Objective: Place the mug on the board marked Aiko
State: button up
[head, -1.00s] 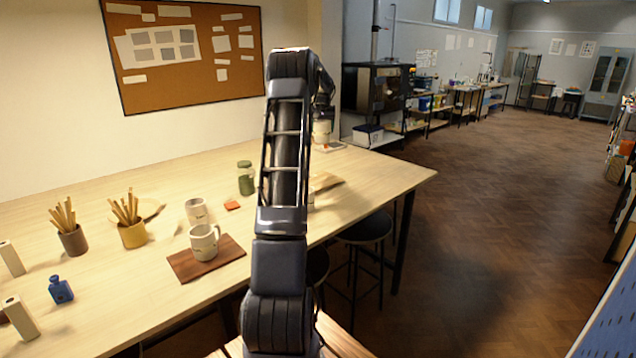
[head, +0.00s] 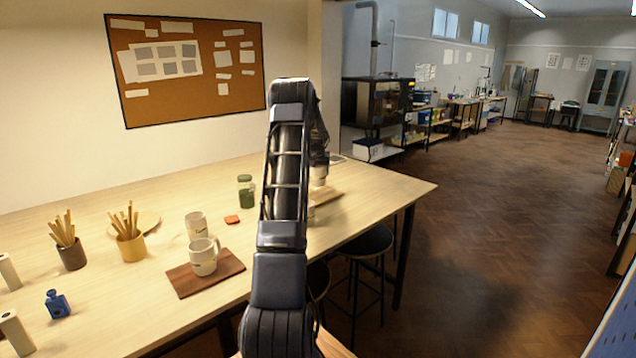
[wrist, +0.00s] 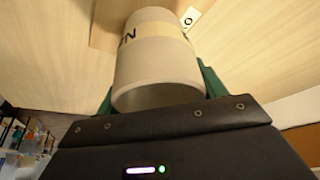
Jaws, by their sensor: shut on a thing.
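My gripper (wrist: 158,88) is shut on a pale mug (wrist: 155,62), with a green finger on each side of it. The mug has a lighter band with dark letters, of which an N shows. Beyond the mug in the wrist view is a light wooden board (wrist: 106,36), with a small white label (wrist: 190,18) beside it, only partly readable. In the head view the light board (head: 328,196) lies partly behind my arm, with the held mug (head: 320,174) above it. Whether they touch cannot be told. The name Aiko is not readable.
A dark brown board (head: 232,264) bears a white mug (head: 204,258). Another mug (head: 196,226), a green jar (head: 246,192), an orange piece (head: 232,219), tool pots (head: 131,246) and a blue bottle (head: 57,304) stand left. Stools (head: 362,242) stand by the table's right edge.

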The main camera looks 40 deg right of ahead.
aim_at(318, 181)
jog(key=shift+f, duration=2.45)
jog(key=shift+f, duration=0.15)
jog(key=o, duration=1.2)
jog(key=shift+c, duration=0.2)
